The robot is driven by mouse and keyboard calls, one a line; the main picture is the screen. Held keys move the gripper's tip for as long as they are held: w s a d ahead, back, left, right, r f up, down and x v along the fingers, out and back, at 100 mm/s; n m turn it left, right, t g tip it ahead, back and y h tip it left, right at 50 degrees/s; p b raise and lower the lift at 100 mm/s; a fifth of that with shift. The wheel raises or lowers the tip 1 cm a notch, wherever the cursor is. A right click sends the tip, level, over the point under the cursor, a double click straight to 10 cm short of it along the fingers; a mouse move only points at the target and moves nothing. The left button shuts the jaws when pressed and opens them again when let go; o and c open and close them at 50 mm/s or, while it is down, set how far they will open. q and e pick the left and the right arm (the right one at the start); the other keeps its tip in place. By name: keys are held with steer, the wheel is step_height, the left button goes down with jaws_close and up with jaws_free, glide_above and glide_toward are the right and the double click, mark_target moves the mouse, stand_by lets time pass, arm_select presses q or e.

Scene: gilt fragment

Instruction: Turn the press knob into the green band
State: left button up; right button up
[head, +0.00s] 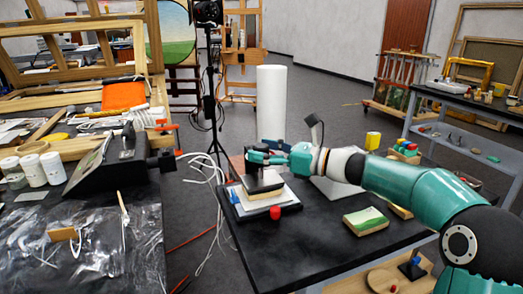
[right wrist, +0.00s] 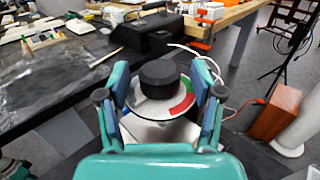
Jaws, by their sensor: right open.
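The press knob (right wrist: 160,77) is a black round cylinder in the middle of the right wrist view. It sits above a pale round dial (right wrist: 137,100) with a green band (right wrist: 186,86) at its right and a red band (right wrist: 182,105) at its lower right. No pointer mark on the knob is clear. My right gripper (right wrist: 160,72) is open, one finger on each side of the knob; gaps appear to show on both sides. In the head view my right gripper (head: 264,155) is above a low black block on a stack, and it hides the knob. My left gripper is not in view.
The dark table (head: 300,250) holds a red cap (head: 275,212), a green-topped block (head: 366,221) and a tall white roll (head: 271,105) stands behind. A black tripod (head: 210,90) and loose white cables are left of it. Another cluttered bench (head: 105,260) is at left.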

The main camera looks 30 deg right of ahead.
steer(key=shift+w+a, duration=0.25)
steer(key=shift+w, duration=0.05)
steer(key=shift+c, duration=0.3)
steer(key=shift+d, duration=0.1)
steer(key=c, duration=1.1)
